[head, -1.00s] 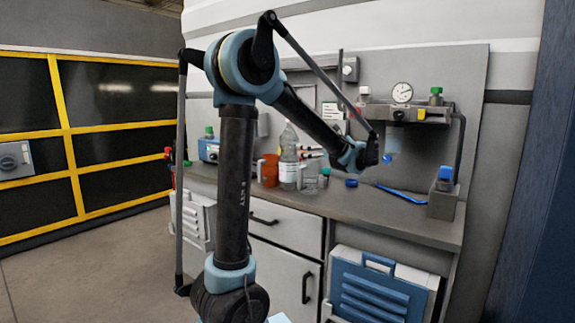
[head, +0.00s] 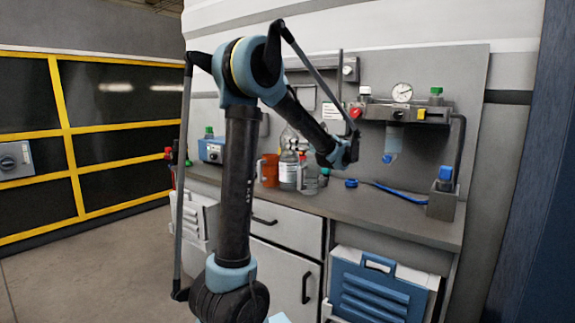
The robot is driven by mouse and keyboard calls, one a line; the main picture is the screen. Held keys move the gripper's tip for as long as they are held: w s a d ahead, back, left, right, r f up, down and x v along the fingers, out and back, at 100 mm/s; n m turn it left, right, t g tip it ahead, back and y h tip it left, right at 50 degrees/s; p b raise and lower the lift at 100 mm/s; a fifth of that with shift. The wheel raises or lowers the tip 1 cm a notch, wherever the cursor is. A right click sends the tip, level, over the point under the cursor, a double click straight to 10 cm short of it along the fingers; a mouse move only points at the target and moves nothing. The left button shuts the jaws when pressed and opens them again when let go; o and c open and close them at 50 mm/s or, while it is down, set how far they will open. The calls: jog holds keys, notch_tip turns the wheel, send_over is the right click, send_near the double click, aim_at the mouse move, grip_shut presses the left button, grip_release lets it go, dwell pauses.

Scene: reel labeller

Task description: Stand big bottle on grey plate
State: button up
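The big bottle (head: 288,174), clear with a white label, stands upright on the grey worktop, left of my gripper. Its upper part is partly covered by my arm. My gripper (head: 344,154) is at the end of the arm, over the worktop to the right of the bottle and apart from it in the picture. Its fingers are too small and dark to tell whether they are open. I cannot make out a separate grey plate on the worktop.
An orange mug (head: 269,170) stands left of the bottle, and a clear glass vessel (head: 309,178) right of it. A blue hose (head: 395,190) lies on the worktop (head: 405,212). A fixture with a gauge (head: 402,92) overhangs it. A grey block (head: 442,203) stands at right.

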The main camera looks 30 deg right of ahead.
jog(key=shift+w+a, duration=0.3)
jog(key=shift+w, duration=0.7)
jog(key=shift+w+a, duration=0.25)
jog(key=shift+w, duration=0.7)
jog(key=shift+w+a, duration=0.3)
jog(key=shift+w, duration=0.7)
jog(key=c, duration=2.2)
jog(key=shift+r, duration=0.2)
